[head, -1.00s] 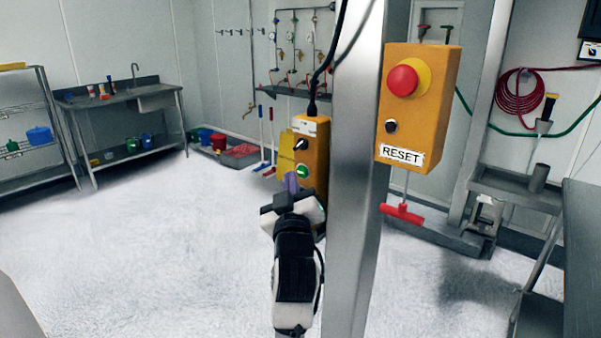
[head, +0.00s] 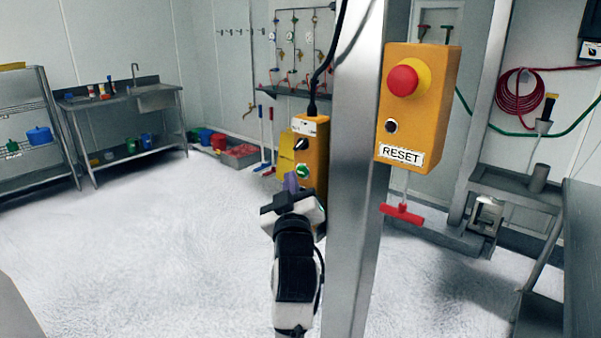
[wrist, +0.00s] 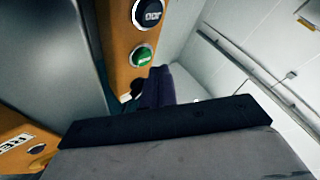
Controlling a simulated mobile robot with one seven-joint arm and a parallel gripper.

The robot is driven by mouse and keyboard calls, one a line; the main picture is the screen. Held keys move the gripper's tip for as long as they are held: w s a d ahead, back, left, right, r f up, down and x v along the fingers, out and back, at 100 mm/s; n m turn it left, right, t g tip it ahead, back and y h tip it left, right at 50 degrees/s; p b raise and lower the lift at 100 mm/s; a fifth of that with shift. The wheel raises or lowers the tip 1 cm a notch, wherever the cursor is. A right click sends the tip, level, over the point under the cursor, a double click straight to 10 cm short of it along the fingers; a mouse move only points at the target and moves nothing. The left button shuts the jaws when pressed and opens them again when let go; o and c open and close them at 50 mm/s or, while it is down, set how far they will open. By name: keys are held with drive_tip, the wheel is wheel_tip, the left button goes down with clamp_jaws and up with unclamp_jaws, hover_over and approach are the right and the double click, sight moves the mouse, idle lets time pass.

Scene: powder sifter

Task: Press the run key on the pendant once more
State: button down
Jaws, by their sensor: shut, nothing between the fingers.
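The pendant is a yellow-orange box (head: 312,150) hanging by a black cable left of the steel post in the head view. It has a black knob (head: 301,144) above a round green key (head: 302,171). In the wrist view the green key (wrist: 142,56) and a black control (wrist: 148,13) show on the pendant's orange face (wrist: 116,45). My gripper (head: 291,183) is shut and empty, its purple fingers just below and left of the green key in the head view. In the wrist view the fingertips (wrist: 157,75) are close below the green key; contact cannot be told.
A steel post (head: 355,190) stands right of the pendant. On it is a yellow RESET box (head: 442,110) with a red mushroom button (head: 403,80). A sink bench (head: 120,105) and shelf stand at the back left. The floor at left is clear.

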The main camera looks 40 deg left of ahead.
drive_tip(key=shift+w, duration=0.1)
drive_tip(key=shift+w, duration=0.35)
